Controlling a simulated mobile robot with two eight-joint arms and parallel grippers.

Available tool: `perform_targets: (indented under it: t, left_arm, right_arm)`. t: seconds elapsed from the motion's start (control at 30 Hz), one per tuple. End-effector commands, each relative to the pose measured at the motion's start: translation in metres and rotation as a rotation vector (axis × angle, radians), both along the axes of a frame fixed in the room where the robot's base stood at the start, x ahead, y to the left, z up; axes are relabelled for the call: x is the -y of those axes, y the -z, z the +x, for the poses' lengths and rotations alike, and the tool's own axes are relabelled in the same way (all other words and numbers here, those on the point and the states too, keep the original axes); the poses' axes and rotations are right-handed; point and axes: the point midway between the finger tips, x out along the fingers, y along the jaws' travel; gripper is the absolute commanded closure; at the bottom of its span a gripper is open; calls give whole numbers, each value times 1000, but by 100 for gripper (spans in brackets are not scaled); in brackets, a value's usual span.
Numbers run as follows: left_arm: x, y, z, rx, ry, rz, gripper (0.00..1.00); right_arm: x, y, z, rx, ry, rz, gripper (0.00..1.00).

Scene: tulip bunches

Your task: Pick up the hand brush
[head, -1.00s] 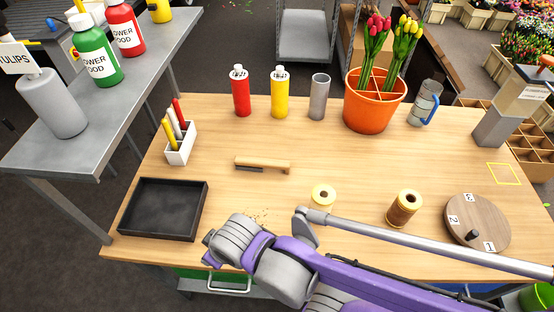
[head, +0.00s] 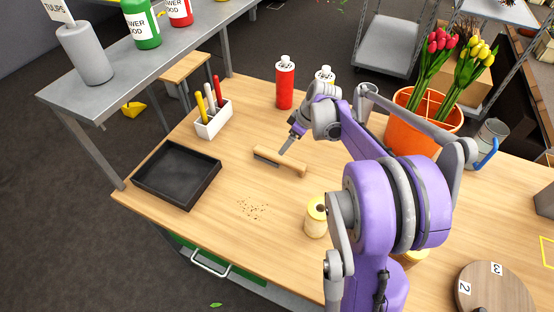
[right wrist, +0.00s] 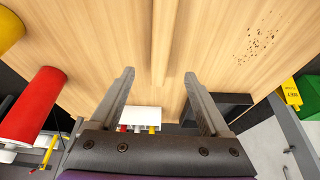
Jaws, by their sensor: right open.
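The hand brush (head: 283,163) lies on the wooden table, with a pale wood handle on top and dark bristles showing at its left end. My right gripper (head: 287,150) points down just above the brush handle in the head view. In the right wrist view the gripper (right wrist: 158,75) is open and empty. The brush (right wrist: 164,40) shows there as a long pale strip lined up between the two fingers. I cannot tell how far above the handle the fingertips are. My left gripper is in no view.
A black tray (head: 178,174) and a white pen holder (head: 214,119) stand left of the brush. Crumbs (head: 253,209) lie in front of it. A red bottle (head: 285,84) stands behind, a thread spool (head: 316,218) in front right, and an orange tulip pot (head: 411,136) at right.

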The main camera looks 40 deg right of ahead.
Motion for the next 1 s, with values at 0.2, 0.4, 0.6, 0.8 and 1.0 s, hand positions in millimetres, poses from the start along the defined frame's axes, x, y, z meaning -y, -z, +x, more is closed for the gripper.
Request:
perform_targets:
  t: [0.2, 0.4, 0.6, 0.8, 1.0]
  left_arm:
    - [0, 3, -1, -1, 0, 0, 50]
    - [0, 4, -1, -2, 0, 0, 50]
    - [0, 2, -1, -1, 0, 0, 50]
    - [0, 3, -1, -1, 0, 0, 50]
    - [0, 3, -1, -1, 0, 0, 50]
  right_arm:
    - [-4, 32, 13, 1, -8, 0, 20]
    - [-7, 49, 20, 1, -5, 0, 20]
    - [-13, 69, 31, 2, -6, 0, 20]
    - [-17, 92, 40, 1, -5, 0, 20]
    - [-18, 96, 41, 1, -4, 0, 20]
